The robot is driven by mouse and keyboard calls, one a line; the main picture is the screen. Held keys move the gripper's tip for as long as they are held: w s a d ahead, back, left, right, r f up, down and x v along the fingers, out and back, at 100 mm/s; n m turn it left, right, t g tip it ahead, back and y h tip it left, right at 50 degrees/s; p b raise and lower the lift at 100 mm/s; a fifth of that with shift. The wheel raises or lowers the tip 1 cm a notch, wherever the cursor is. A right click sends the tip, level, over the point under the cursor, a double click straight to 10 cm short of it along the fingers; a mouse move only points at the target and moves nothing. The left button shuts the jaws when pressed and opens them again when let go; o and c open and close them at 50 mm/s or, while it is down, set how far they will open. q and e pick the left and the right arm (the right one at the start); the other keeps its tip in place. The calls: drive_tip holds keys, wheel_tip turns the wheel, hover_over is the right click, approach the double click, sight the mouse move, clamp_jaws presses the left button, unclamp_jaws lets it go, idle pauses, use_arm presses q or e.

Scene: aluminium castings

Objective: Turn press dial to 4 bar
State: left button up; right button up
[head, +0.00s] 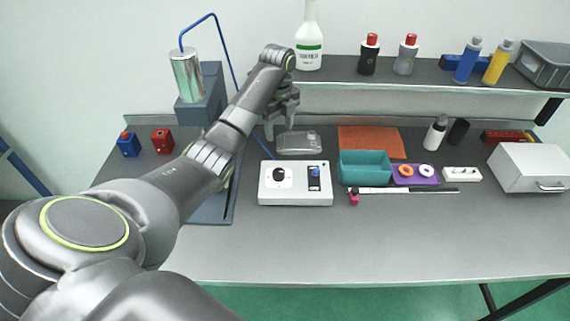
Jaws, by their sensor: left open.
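The control box (295,196) is pale grey and sits on the bench in the middle left. A black dial (279,175) stands on the left of its top face, on a white plate; its setting is too small to read. A black panel with a blue part (314,172) is to the right of the dial. My left gripper (279,122) is open and empty above the bench, behind the dial in the picture and apart from it. My right gripper is out of view.
A press-like stand with a metal cylinder (187,76) and blue hose is at the back left. A clear casting (297,143), teal bin (365,168) and purple tray (416,181) lie near the box. A shelf (400,98) with bottles runs behind. The front bench is clear.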

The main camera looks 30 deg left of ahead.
use_arm(q)
drive_tip(key=s+f+b, duration=0.1)
drive_tip(key=s+b, duration=0.1)
drive_tip(key=b, duration=0.4)
approach(279, 171)
drive_tip(key=shift+s+f, duration=0.25)
drive_tip(key=shift+f, duration=0.35)
wheel_tip(279, 171, down, 7)
drive_tip(key=shift+p, duration=1.05)
drive_tip(key=shift+f, duration=0.5)
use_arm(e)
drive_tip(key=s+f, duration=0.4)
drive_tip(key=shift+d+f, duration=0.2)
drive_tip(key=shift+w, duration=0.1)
